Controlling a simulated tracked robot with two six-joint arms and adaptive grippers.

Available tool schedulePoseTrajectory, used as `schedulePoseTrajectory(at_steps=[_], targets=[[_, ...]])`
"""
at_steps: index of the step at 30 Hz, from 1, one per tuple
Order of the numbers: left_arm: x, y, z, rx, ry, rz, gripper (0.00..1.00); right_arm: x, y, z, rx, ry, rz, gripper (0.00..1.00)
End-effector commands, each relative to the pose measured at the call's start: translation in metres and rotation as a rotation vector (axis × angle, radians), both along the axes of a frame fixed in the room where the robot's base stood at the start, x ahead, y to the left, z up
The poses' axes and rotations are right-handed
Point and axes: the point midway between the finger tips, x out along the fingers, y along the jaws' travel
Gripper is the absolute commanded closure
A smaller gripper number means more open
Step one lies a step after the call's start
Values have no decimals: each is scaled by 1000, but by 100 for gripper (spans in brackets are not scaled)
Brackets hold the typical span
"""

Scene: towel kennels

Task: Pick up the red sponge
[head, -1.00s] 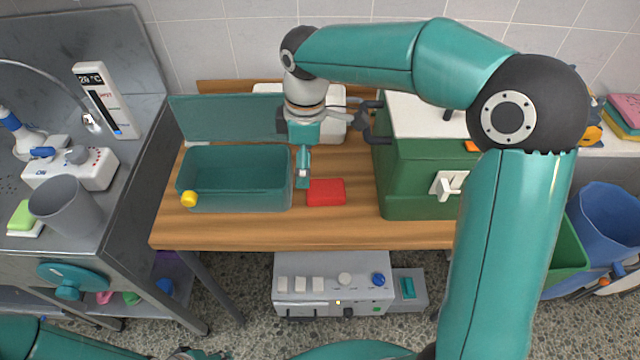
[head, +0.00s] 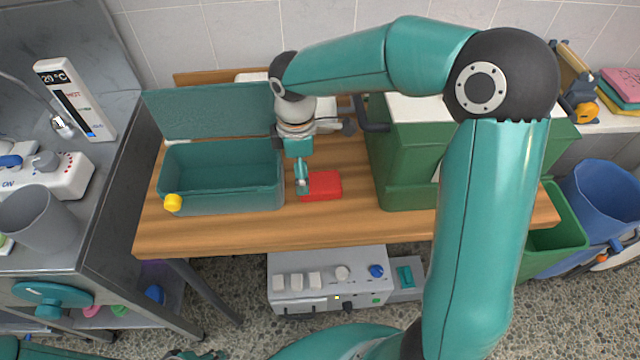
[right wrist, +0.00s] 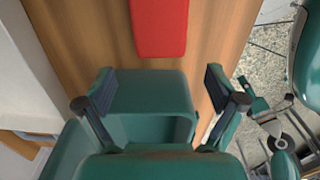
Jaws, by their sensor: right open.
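The red sponge (head: 322,187) lies flat on the wooden bench top, right of the teal bin. It also shows at the top of the right wrist view (right wrist: 158,28). My right gripper (head: 302,184) points down at the sponge's left end, overlapping that edge in the head view. In the right wrist view its two fingers (right wrist: 160,98) are spread apart, with the sponge beyond them and not between them. Whether a finger touches the sponge I cannot tell. Only a dark bit of my left gripper (head: 190,355) shows at the bottom edge of the head view.
The open teal bin (head: 225,202) with a yellow knob stands close left of the gripper. A green box (head: 405,160) with a white top stands to the right. Bare wood (head: 330,228) lies in front of the sponge. A grey control unit (head: 325,283) sits below the bench.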

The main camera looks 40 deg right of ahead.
Motion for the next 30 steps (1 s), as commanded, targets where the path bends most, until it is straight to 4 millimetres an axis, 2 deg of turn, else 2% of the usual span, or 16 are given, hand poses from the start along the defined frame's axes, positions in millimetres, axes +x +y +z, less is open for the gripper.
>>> schedulePoseTrajectory(at_steps=[5, 13, 22, 30], targets=[[0, 0, 3, 0, 0, 0, 60, -2, -1, -13, 1, 5, -1, 6], [0, 0, 7, 0, 0, 0, 60, -3, -3, -49, 1, 4, 0, 6], [0, 0, 7, 0, 0, 0, 60, -2, -3, -54, 1, 0, 0, 6], [0, 0, 7, 0, 0, 0, 60, -2, -3, -53, 1, 0, 0, 51]])
